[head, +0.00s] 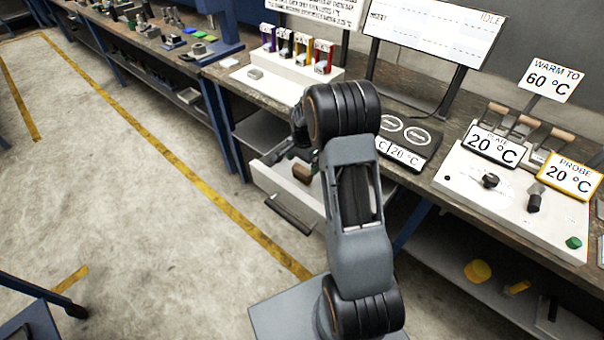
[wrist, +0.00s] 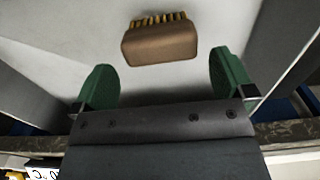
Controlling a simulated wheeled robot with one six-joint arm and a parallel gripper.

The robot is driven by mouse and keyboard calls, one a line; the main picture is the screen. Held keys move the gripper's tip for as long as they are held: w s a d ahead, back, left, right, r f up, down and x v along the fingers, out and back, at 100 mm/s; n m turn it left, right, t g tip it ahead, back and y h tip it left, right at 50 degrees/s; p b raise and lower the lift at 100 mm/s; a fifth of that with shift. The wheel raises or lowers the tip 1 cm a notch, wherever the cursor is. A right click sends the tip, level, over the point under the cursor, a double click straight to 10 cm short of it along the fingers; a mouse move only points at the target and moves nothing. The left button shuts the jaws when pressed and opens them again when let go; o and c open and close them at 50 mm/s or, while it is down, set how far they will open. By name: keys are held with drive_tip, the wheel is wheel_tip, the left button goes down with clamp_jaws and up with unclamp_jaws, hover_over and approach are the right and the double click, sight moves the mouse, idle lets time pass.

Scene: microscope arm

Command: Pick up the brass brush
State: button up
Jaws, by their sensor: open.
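The brass brush (wrist: 160,42) has a brown block body with yellowish bristles along one long side. In the wrist view it lies on the pale floor of an open drawer (wrist: 60,35), beyond my gripper's fingertips and roughly centred between them. My gripper (wrist: 160,75) is open, with its two green fingers apart and nothing between them. In the head view the brush (head: 302,173) shows as a small brown block in the open drawer under the bench. My arm hides part of the drawer there, and my gripper is mostly hidden behind my arm.
The drawer's dark handle (head: 290,214) faces the aisle. The bench top (head: 400,175) overhangs the drawer, and its edge shows close to my gripper in the wrist view. A white control box (head: 510,195) stands on the bench at right.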

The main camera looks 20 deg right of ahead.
sight(302, 168)
drive_tip(key=shift+a+f+p, duration=0.15)
drive_tip(key=shift+f+p, duration=0.3)
drive_tip(key=shift+f, duration=2.15)
drive_tip(key=shift+s, duration=0.1)
drive_tip(key=c, duration=0.8)
